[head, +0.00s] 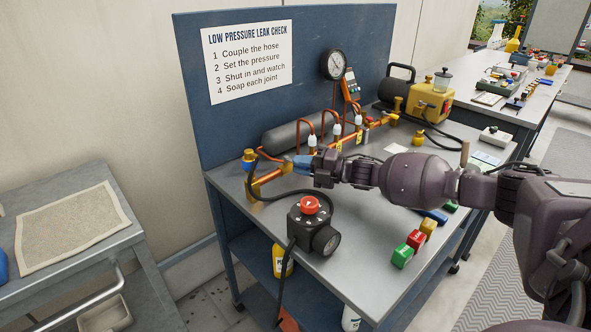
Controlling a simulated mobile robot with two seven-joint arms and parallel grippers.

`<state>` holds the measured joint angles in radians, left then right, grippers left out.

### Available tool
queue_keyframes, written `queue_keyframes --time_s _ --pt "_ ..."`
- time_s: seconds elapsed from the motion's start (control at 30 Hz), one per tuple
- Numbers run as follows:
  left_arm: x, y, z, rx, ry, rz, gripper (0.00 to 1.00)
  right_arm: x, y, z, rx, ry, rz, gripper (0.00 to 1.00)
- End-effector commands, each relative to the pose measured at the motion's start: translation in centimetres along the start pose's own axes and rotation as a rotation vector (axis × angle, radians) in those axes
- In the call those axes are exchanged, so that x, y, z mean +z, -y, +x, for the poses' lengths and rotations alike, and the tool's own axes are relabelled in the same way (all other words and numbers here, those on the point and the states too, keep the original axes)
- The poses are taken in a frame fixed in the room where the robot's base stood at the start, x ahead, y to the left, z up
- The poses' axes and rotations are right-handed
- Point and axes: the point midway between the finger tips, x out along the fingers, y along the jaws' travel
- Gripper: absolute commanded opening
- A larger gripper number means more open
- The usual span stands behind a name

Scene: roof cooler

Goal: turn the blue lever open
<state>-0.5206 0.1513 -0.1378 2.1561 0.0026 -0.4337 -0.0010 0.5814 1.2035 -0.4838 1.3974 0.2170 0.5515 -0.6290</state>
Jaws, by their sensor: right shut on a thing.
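The blue lever (301,164) shows at the left end of the copper and brass pipework on the bench. My right gripper (314,166) reaches in from the right and is shut on the blue lever. The gripper's fingers and wrist hide part of the lever and of the pipe behind it, so its exact angle to the pipe is hard to tell. My left gripper is not in view.
A black regulator with a red knob (310,205) stands in front of the gripper, with a black hose looping past it. Coloured blocks (415,240) lie near the front edge. A round gauge (333,64) and a yellow pump (430,102) stand behind.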

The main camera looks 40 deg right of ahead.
Motion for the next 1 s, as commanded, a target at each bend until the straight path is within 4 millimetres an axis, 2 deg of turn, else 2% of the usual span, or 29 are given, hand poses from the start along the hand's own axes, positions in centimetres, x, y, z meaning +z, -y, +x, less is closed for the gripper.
queue_keyframes --time_s 0.03,0.53,0.57,0.7,1.0 --pt "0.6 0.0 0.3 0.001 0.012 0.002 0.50 0.3 0.9 -0.1 -0.008 -0.025 0.001 0.00" --pt "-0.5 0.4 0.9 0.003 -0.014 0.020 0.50 0.5 0.0 -0.2 -0.004 -0.089 0.000 0.00" --pt "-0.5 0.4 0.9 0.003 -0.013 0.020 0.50 0.5 0.0 -0.2 -0.004 -0.089 0.000 0.16" --pt "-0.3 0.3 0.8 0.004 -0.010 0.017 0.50 0.5 0.0 -0.2 -0.003 -0.089 0.000 0.37" --pt "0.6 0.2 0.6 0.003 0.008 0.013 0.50 0.5 0.0 -0.3 -0.003 -0.089 0.001 0.38"
